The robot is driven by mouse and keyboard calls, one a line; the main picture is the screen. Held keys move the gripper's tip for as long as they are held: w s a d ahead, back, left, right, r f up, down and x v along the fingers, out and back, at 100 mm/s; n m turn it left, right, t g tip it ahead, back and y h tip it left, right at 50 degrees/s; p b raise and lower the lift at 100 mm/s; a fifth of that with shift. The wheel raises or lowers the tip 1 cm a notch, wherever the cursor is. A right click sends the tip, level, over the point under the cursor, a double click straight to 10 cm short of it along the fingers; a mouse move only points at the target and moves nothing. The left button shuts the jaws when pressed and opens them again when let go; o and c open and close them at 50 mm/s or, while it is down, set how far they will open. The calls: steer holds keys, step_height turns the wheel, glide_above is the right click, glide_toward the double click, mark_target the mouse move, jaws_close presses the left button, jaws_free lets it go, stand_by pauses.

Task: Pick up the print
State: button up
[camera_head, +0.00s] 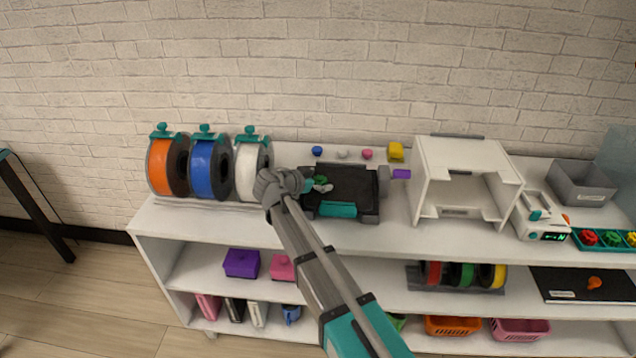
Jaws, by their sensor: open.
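A small green print (321,180) sits at the left part of the black bed of a printer-like device (350,185) with a teal front piece, on the shelf's top. My gripper (319,186) is at the bed's left edge, its grey and teal fingers close beside the print. The fingers are open. They are small in this view, and I cannot tell whether they touch the print. My arm comes up from the lower right and hides part of the shelf front.
Orange, blue and white spools (211,170) stand left of my gripper. A white open-fronted box (468,180) stands to the right, with a small white device (540,218) beyond it. Small coloured pieces (367,154) lie behind the bed, near the brick wall.

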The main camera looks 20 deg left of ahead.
steer(key=c, duration=0.9)
steer(key=shift+o, duration=0.2)
steer(key=shift+r, duration=0.2)
step_height(320, 180, up, 2)
steer(key=shift+r+p, duration=0.1)
steer(key=shift+p, duration=1.15)
steer(key=s+d+r+p, duration=0.5)
steer(key=s+r+p, duration=0.5)
steer(key=s, duration=0.2)
steer(key=shift+s+d+r, duration=0.2)
steer(key=shift+s+d, duration=0.2)
steer(key=shift+p, duration=0.3)
